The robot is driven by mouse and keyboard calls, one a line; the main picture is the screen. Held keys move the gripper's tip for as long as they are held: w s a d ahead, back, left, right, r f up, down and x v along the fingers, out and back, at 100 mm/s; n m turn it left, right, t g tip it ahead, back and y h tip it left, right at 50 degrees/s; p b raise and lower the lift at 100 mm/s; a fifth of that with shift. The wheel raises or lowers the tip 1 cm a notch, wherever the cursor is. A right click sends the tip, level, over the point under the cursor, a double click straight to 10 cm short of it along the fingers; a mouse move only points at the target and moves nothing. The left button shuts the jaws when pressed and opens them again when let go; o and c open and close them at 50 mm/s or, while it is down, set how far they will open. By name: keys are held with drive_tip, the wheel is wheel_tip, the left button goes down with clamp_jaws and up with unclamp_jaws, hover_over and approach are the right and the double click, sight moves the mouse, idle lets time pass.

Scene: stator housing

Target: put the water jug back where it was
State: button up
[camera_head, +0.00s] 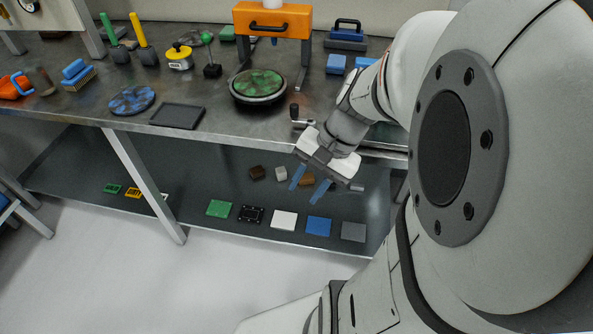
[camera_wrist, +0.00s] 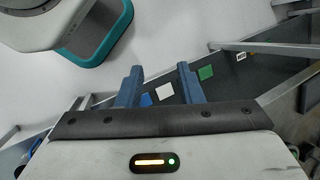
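I cannot make out a water jug in either view. My gripper (camera_head: 307,192) is in front of the workbench's front edge, above the lower shelf, and points down. Its two blue fingers are apart with nothing between them. In the wrist view the open fingers (camera_wrist: 159,72) show the floor and the shelf edge beyond them.
The workbench (camera_head: 215,128) holds an orange press (camera_head: 272,22), a round green-topped plate (camera_head: 258,84), a black tray (camera_head: 177,116) and a blue disc (camera_head: 132,100). The lower shelf (camera_head: 190,180) carries several coloured squares and small blocks. The floor (camera_head: 100,275) in front is clear.

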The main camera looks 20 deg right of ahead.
drive_tip(key=n+h, duration=0.1)
drive_tip(key=n, duration=0.2)
drive_tip(key=a+r+n+t+h, duration=0.1)
drive_tip(key=n+h, duration=0.1)
drive_tip(key=n, duration=0.1)
drive_tip(key=r+n+t+h, duration=0.1)
drive_tip(key=n+h, duration=0.1)
drive_tip(key=shift+s+a+r+n, duration=0.2)
drive_tip(key=shift+a+r+n, duration=0.05)
drive_tip(key=shift+a+n, duration=0.15)
wheel_tip(320, 180, up, 8)
drive_tip(key=p, duration=0.7)
drive_tip(key=shift+s+r+p, duration=0.2)
drive_tip(key=shift+s+p, duration=0.1)
drive_tip(key=shift+p, duration=0.05)
